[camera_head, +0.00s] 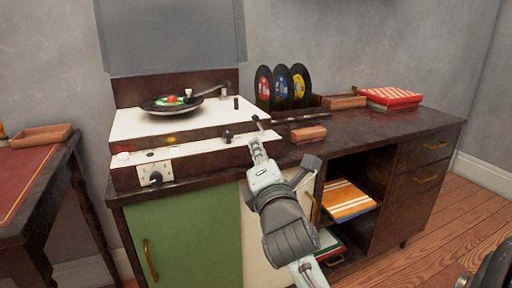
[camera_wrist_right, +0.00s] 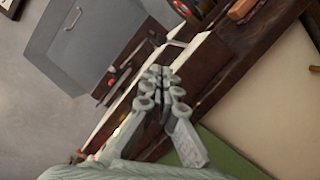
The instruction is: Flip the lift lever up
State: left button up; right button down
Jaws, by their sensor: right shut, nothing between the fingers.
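The record player (camera_head: 150,122) stands on the cabinet, with a record (camera_head: 160,104) on its platter and a tonearm (camera_head: 208,92) over the deck. A small dark lever (camera_head: 256,121) shows at the deck's right front corner, and a dark knob (camera_head: 228,136) sits on the front ledge. I cannot tell for sure which is the lift lever. My right gripper (camera_head: 258,143) is shut and empty, its tips by the ledge's right end just below the small lever. Contact cannot be told. In the wrist view, the fingers (camera_wrist_right: 158,76) point toward the player. My left gripper is not in view.
Upright records (camera_head: 283,88), a brown box (camera_head: 309,134) and a red patterned box (camera_head: 390,97) are on the cabinet top, right of the player. A dial (camera_head: 155,173) is on the player's front. A side table (camera_head: 30,185) stands at left.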

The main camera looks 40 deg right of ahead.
aim_at(259, 124)
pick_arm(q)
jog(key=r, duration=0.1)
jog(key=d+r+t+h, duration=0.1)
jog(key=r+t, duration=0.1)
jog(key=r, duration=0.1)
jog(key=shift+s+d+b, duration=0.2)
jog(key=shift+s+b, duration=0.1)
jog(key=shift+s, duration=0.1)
pick_arm(e)
jog(key=x, duration=0.8)
jog(key=shift+w+d, duration=0.15)
jog(key=shift+w, duration=0.25)
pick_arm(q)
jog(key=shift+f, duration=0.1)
pick_arm(e)
jog(key=shift+r, duration=0.1)
